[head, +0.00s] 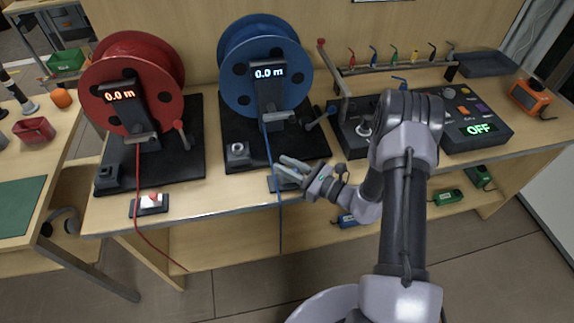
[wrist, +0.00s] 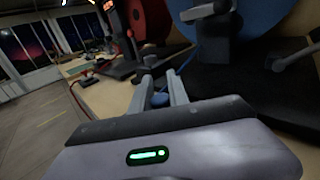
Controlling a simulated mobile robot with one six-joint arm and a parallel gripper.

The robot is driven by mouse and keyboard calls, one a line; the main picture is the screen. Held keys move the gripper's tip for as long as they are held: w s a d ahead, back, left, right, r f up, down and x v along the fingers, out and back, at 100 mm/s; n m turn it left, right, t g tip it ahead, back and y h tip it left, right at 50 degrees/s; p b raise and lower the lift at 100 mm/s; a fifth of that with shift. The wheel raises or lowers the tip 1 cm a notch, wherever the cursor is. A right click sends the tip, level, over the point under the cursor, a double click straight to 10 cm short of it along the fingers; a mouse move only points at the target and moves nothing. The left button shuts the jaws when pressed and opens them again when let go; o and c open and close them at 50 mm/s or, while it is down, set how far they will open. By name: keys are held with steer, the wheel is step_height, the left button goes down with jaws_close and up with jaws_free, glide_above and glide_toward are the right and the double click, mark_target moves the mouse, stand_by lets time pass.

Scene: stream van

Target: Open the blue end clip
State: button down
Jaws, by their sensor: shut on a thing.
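The blue reel (head: 265,65) stands at the back of the bench, its display reading 0.0 m. Its blue line runs down to the front edge. The blue end clip (head: 276,185) sits there on a dark base, its upper part mostly hidden by my gripper (head: 287,167) in the head view. In the wrist view, a blue part of the clip (wrist: 159,100) shows between the fingers of my gripper (wrist: 160,75). My gripper is shut on the clip. I cannot tell whether the clip is open or shut.
A black crank handle (head: 320,117) juts out right of the blue reel. A control box (head: 475,125) showing OFF stands right.

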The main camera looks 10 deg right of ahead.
steer(key=c, duration=1.3)
jaws_free()
steer(key=p+v, duration=0.3)
steer(key=v, duration=1.4)
steer(key=shift+s+p, duration=0.2)
steer(key=shift+p, duration=0.2)
steer(key=shift+d, duration=0.15)
